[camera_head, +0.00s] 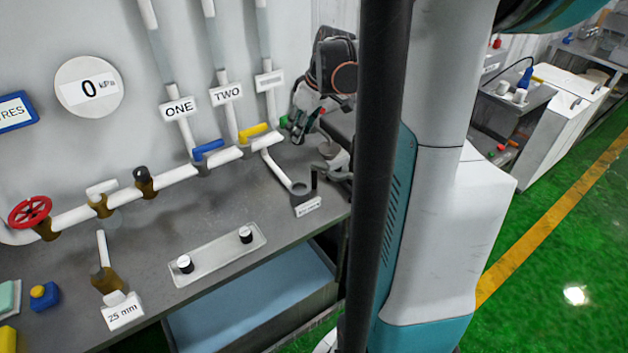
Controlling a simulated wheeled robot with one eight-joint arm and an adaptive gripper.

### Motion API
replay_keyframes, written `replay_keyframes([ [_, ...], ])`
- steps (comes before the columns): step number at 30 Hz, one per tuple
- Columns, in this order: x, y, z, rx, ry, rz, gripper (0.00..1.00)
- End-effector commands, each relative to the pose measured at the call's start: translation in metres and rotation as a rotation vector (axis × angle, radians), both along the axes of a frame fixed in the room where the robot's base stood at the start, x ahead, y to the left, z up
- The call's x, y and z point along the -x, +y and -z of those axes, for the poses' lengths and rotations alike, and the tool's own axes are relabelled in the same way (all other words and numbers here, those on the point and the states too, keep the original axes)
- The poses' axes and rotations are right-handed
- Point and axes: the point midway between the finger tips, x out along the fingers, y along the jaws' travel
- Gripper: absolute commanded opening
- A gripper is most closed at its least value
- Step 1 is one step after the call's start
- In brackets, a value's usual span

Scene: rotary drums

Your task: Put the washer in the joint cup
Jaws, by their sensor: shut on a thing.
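My gripper (299,130) hangs below its dark wrist at the back right of the bench, close to the wall and right of the yellow valve lever. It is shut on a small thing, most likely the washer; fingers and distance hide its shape. A bent white pipe ends in a dark round fitting, which looks like the joint cup (300,188), at the bench's right end. It stands in front of and below my gripper, apart from it. A small label, too small to read, lies in front of it. I cannot see inside the cup.
A pipe with a blue lever (208,149) and a yellow lever (253,132) runs along the wall. A plate with two black knobs (218,256) lies at the front. My column hides the bench's right side.

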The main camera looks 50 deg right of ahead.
Motion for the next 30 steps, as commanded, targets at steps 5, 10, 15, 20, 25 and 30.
replay_keyframes([
  [5, -0.001, 0.0, 0.042, 0.0, 0.0, 0.0, 0.07],
  [10, 0.0, 0.0, 0.084, 0.0, 0.0, 0.0, 0.07],
  [15, -0.001, 0.0, 0.124, 0.0, 0.0, 0.0, 0.07],
  [20, -0.001, 0.0, 0.148, 0.0, 0.0, 0.0, 0.07],
  [25, 0.0, 0.0, 0.157, 0.0, 0.0, 0.0, 0.07],
  [30, 0.0, 0.0, 0.176, 0.0, 0.0, 0.0, 0.07],
])
